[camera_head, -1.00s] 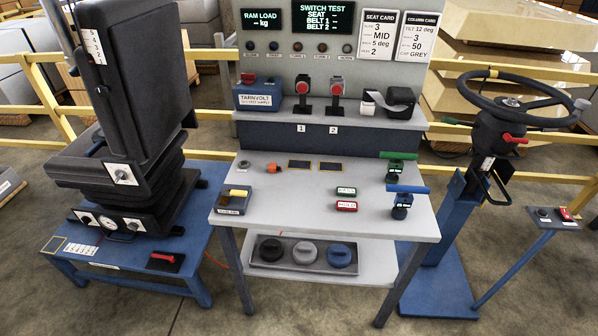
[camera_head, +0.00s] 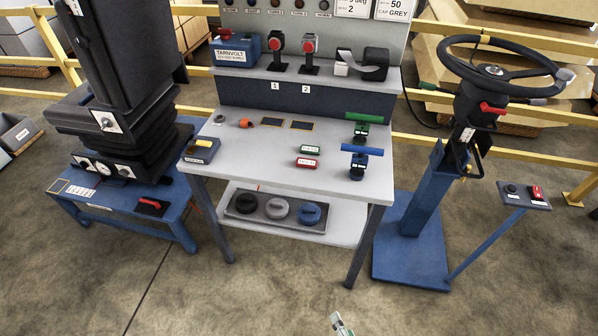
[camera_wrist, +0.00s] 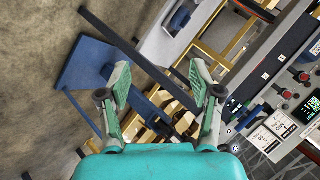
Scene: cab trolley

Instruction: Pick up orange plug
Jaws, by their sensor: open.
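I cannot make out the plug in the wrist view.
The blue TARNVOLT box (camera_head: 237,49) sits on the shelf behind. A seat stand is left, a steering column (camera_head: 425,195) right.

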